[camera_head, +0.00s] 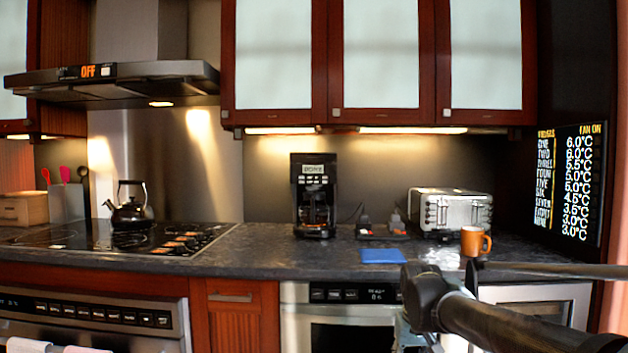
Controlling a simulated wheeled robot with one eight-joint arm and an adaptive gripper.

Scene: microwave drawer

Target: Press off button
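The microwave drawer (294,314) is built in below the counter, in the lower middle. Its black control panel (350,294) carries a row of small buttons and a small lit display at the right. The button labels are too small to read, so I cannot tell which is the off button. The panel's right end is close to my arm, which rises in front of the cabinets at the lower right. The drawer's lower part is cut off by the frame.
A blue cloth or pad (382,256), an orange mug (475,241), a toaster (450,212) and a coffee maker (314,195) stand on the counter (270,255). An oven (90,312) with hanging towels is at left. The range hood (130,82) display reads OFF.

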